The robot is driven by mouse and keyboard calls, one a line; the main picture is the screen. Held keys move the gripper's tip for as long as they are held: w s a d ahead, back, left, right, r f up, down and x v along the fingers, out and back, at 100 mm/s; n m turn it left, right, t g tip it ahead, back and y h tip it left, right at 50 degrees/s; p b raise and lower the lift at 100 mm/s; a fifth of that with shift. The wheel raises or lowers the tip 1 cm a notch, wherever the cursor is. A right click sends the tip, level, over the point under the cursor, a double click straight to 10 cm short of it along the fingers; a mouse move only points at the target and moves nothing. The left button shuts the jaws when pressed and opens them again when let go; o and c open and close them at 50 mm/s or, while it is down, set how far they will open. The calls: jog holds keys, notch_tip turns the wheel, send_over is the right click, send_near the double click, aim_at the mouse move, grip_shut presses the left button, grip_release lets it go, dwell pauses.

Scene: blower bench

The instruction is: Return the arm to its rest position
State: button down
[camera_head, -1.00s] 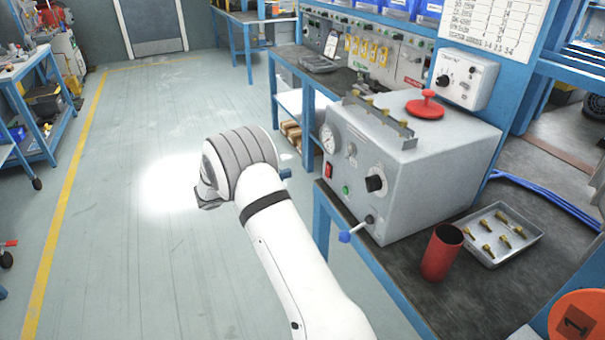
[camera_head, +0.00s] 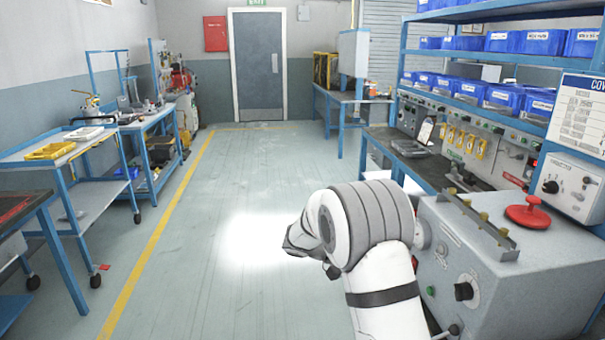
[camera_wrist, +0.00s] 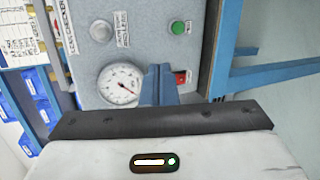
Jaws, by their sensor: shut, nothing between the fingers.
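My arm (camera_head: 370,225) is bent in front of the grey blower test box (camera_head: 500,290), at the lower middle of the head view. Its end is mostly hidden behind my own arm there. In the wrist view my gripper (camera_wrist: 158,80) shows as blue-grey fingers, shut and empty. Behind the fingers is the box's front panel, with a round gauge (camera_wrist: 120,84), a green button (camera_wrist: 179,27) and a red switch (camera_wrist: 183,76). The fingers appear apart from the panel, with the gauge and the switch on either side of them.
The box carries a red knob (camera_head: 528,212) and a metal rail (camera_head: 480,225) on top. Blue shelving with bins (camera_head: 500,96) stands behind it. Blue carts (camera_head: 75,180) stand at the left. The floor (camera_head: 200,270) between is clear, with a yellow line (camera_head: 160,235).

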jog(key=s+a+r+t+y+p, duration=0.1)
jog(key=s+a+r+y+p, duration=0.1)
jog(key=s, duration=0.7)
jog(key=s+a+r+t+y+p, duration=0.1)
jog(key=s+r+y, duration=0.4)
jog(key=s, duration=0.5)
jog(key=s+a+r+t+y+p, duration=0.1)
jog(key=s+a+r+y+p, duration=0.2)
jog(key=s+y, duration=0.4)
jog(key=shift+s+r+m+p, duration=0.4)
jog(key=shift+s+r, duration=0.1)
jog(key=shift+s, duration=0.7)
